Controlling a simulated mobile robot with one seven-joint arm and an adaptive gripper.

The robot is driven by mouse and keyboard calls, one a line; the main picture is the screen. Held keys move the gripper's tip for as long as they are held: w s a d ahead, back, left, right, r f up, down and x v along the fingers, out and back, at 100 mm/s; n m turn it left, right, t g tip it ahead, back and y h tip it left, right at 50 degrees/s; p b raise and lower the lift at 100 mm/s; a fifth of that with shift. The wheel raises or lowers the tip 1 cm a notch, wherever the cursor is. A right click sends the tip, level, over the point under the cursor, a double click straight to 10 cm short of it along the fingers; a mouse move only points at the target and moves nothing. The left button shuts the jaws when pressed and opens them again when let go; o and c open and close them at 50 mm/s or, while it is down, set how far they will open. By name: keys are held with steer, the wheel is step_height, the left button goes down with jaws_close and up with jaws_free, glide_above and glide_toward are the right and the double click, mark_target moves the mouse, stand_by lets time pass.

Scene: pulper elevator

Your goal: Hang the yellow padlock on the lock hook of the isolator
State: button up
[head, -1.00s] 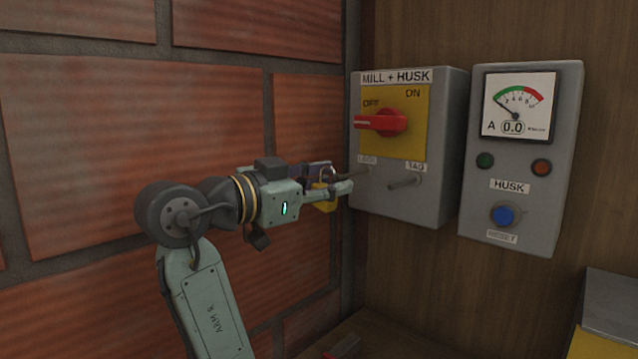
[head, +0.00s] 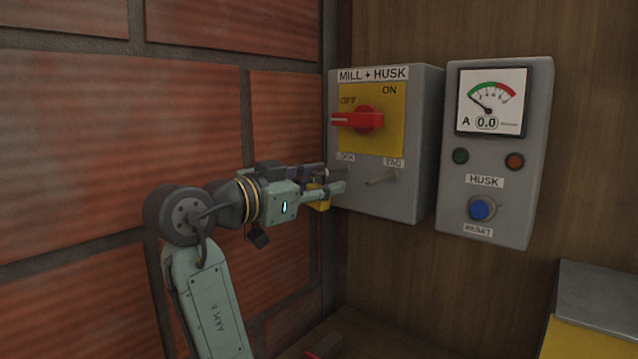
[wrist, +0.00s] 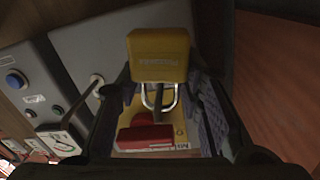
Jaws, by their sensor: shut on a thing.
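The yellow padlock (head: 319,198) is held between my gripper's fingers (head: 328,187). In the wrist view the padlock (wrist: 158,55) has its body toward the camera and its metal shackle (wrist: 160,98) toward the isolator. The grey isolator (head: 415,150) has a red handle (head: 357,120) pointing to OFF. My fingertips are in front of its lower left, just below the LOCK label. The lock hook is mostly hidden by my gripper in the head view. In the wrist view a dark rod shows within the shackle's loop; I cannot tell how far it passes through.
A second hook, under the TAG label (head: 393,163), sticks out to the right of my fingers. A grey HUSK box (head: 510,150) with a meter and a blue button stands to the right. A brick wall (head: 110,150) is on the left.

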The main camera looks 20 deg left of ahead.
stand_by(0.4)
steer(key=o, duration=1.3)
steer(key=v, duration=1.2)
steer(key=shift+s+d, duration=0.1)
steer(key=shift+s, duration=0.05)
